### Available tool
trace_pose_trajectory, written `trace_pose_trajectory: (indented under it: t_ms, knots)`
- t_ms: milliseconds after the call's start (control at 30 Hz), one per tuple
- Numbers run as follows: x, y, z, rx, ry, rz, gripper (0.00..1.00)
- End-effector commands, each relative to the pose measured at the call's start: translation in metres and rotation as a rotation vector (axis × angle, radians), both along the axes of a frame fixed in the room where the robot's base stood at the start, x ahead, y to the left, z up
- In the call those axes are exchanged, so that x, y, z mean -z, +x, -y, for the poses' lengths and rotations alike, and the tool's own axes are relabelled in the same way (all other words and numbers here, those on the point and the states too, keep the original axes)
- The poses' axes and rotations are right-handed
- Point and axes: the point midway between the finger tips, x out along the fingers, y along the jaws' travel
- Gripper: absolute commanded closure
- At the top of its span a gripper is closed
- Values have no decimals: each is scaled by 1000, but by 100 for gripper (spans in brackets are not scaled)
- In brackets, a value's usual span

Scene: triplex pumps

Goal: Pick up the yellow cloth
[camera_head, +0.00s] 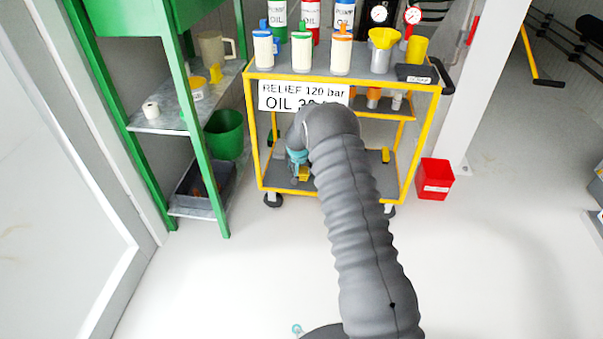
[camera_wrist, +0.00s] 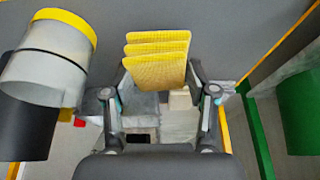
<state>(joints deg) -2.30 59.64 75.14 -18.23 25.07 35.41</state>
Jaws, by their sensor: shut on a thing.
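The yellow cloth (camera_wrist: 157,48) is a folded, layered piece with a woven texture, in the upper middle of the wrist view. My gripper (camera_wrist: 158,76) has one finger at each side of its lower part and is shut on it. In the head view my arm covers much of my gripper. A small yellow patch (camera_head: 303,173) shows beside the gripper, low in front of the yellow trolley; I cannot tell for sure that it is the cloth.
The yellow-framed trolley (camera_head: 251,125) carries bottles, gauges and a yellow funnel (camera_head: 383,38). A green rack (camera_head: 195,110) stands left, with a green bucket (camera_head: 224,135). A red bin (camera_head: 435,179) is right. A pale container with a yellow rim (camera_wrist: 45,72) is close left. The front floor is clear.

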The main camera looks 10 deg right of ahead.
Motion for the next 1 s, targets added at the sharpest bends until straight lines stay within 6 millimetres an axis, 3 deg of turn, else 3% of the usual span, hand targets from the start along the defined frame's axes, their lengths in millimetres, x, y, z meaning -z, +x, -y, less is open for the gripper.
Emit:
trace_pose_trajectory:
  t_ms: [67,267,633,800,1000]
  knots:
    - [-15,0,0,1,0,2,66]
    - [-12,-32,-11,-1,-1,-3,66]
    - [-12,-119,-39,-4,-1,-3,66]
    - [-12,-145,-47,-4,-1,-2,66]
    - [-12,-162,-53,0,-1,0,66]
